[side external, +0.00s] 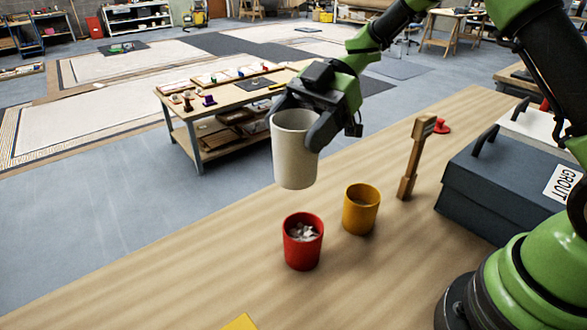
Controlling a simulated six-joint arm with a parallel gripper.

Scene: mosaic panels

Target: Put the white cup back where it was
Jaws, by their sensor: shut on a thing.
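The white cup (293,155) is upright and held in the air, above and behind the red cup in the picture. My gripper (306,122) is shut on it, with a dark finger showing on each side near the rim. What is inside the white cup cannot be seen. The red cup (302,251) stands on the wooden table (200,285) and holds whitish pieces. The yellow cup (360,215) stands to its right and back; its inside looks empty or dark.
A wooden post (411,165) stands upright right of the yellow cup. A yellow item (240,322) shows at the front edge. The table's left part is clear.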

